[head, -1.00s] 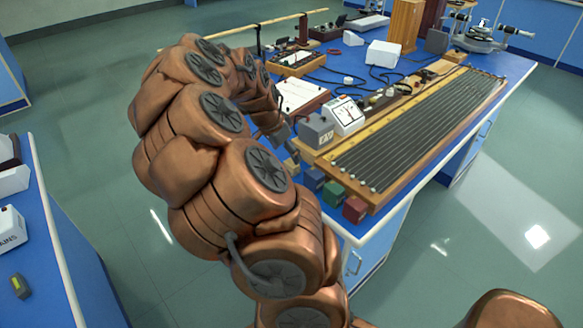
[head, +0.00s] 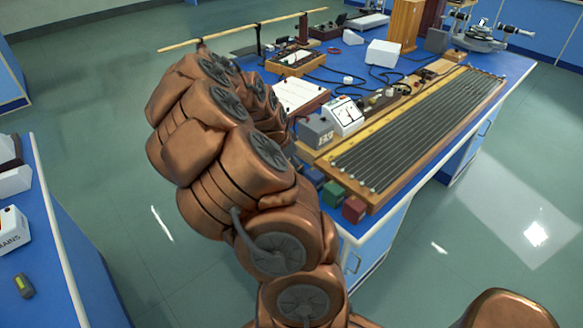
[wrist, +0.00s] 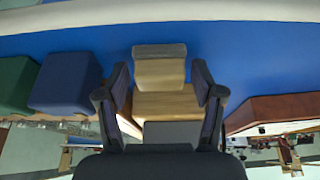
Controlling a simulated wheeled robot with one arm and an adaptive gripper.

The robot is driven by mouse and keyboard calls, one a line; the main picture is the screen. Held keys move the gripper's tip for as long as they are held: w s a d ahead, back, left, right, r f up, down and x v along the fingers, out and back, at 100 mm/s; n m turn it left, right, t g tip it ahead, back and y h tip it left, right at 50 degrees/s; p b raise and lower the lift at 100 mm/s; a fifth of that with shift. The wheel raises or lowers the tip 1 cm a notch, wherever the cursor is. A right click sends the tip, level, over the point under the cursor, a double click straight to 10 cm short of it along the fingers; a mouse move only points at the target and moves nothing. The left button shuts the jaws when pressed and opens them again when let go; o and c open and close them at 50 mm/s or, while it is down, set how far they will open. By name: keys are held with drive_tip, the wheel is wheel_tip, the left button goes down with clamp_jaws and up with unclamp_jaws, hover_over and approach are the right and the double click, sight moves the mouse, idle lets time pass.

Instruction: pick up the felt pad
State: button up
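A tan block with a grey strip along its far edge, which looks like the felt pad (wrist: 158,74), lies on the blue bench top in the middle of the wrist view. My gripper (wrist: 162,80) is open, with one dark finger on each side of this block. Strips of blue show between the fingertips and the block's far part, so I see no grip there. Contact lower down cannot be told. In the head view my arm hides the block and most of my gripper.
A blue block (wrist: 65,82) and a green block (wrist: 16,86) stand left of the gripper in the wrist view. A red block (head: 354,208) is by the bench corner. A wooden-edged item (wrist: 268,108) is on the right. A grey box (head: 315,132) and wire board (head: 415,130) stand nearby.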

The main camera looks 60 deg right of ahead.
drive_tip(key=c, duration=0.8)
drive_tip(key=shift+o, duration=0.2)
drive_tip(key=shift+r, duration=0.1)
drive_tip(key=shift+r+b, duration=0.4)
drive_tip(key=shift+r, duration=1.15)
drive_tip(key=shift+w+d+r, duration=0.15)
drive_tip(key=shift+w+r, duration=0.05)
drive_tip(key=shift+w, duration=0.05)
drive_tip(key=w+d, duration=0.2)
drive_tip(key=w, duration=0.1)
drive_tip(key=w+d+b, duration=0.1)
drive_tip(key=w+d, duration=0.1)
drive_tip(key=w, duration=0.2)
drive_tip(key=w+d+r, duration=0.1)
drive_tip(key=w+d, duration=0.1)
drive_tip(key=w, duration=0.2)
drive_tip(key=shift+w+d, duration=0.1)
drive_tip(key=shift+d, duration=0.2)
drive_tip(key=shift+w+d, duration=0.25)
drive_tip(key=shift+w, duration=0.35)
drive_tip(key=shift+w+d+r+b, duration=0.15)
drive_tip(key=shift+w+d+b, duration=0.15)
drive_tip(key=shift+w+d, duration=0.1)
